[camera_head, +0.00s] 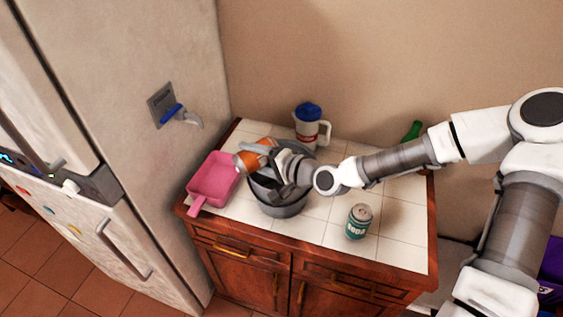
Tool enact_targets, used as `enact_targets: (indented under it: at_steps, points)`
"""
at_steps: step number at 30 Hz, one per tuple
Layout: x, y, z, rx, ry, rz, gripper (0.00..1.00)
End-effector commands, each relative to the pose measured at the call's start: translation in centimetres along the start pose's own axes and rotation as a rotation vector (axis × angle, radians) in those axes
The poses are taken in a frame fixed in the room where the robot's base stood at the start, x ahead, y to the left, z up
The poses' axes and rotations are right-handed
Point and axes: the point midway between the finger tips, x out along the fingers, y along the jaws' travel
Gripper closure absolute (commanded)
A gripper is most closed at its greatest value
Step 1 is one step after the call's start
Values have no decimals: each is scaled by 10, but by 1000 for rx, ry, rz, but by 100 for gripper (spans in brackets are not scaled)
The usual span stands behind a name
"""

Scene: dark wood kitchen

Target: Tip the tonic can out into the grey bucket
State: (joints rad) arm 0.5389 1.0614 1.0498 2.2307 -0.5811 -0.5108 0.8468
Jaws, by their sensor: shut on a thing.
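An orange can with a silvery end (250,160), its label not readable, is held in my gripper (263,152). The can lies tipped well over on its side, its silvery end toward the left and low. The grey bucket (279,209) stands on the tiled counter below my gripper. The can is above the bucket's back left rim, close to the pink dustpan. My gripper and wrist cover much of the bucket's opening, so its inside is mostly hidden. I cannot see anything pouring from the can.
A pink dustpan (213,181) lies left of the bucket. A blue-lidded jug (308,125) and a green bottle (413,131) stand at the back. The fridge (110,130) is close on the left.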

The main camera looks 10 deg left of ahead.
Motion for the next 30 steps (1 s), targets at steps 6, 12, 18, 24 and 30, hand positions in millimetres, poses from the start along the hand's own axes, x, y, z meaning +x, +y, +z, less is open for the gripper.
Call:
enact_targets:
  at_steps: [6, 12, 18, 24, 30]
  points:
    - [-1, 0, -2, 29, -8, -14, 89]
    - [-2, -2, -3, 66, -18, -29, 89]
    - [-3, -4, -4, 104, -29, -45, 89]
    - [-3, -7, -4, 136, -39, -58, 89]
    - [-4, -8, -4, 158, -45, -68, 89]
